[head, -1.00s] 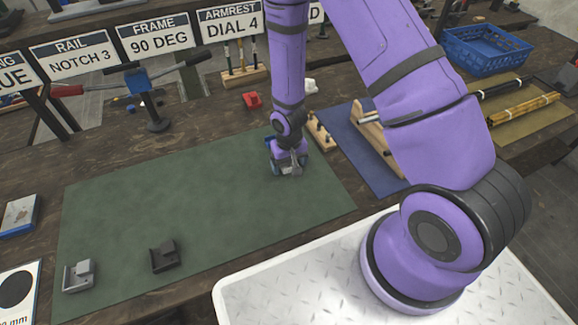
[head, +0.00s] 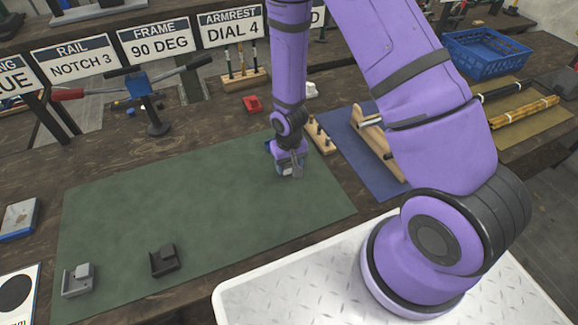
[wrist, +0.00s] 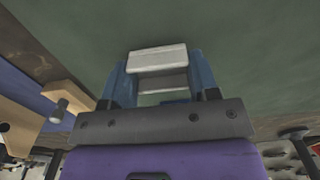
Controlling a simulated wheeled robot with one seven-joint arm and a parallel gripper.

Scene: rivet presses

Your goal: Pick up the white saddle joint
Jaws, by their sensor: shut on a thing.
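My gripper (head: 291,171) is over the right part of the green mat, fingers pointing down. In the wrist view its two blue fingers (wrist: 160,82) are shut on a pale block, the white saddle joint (wrist: 157,58). The joint spans between the fingertips, with green mat behind it. In the head view the gripper mostly hides the joint, and I cannot tell its height above the mat. A light grey saddle-shaped piece (head: 77,281) and a dark one (head: 164,261) sit at the mat's front left, away from my gripper.
The green mat (head: 190,195) is clear in its middle. A wooden peg rack (head: 321,136) stands close right of my gripper, and a blue mat (head: 350,150) lies beyond it. A red piece (head: 252,104) and a white piece (head: 311,90) lie behind. A blue crate (head: 487,54) is back right.

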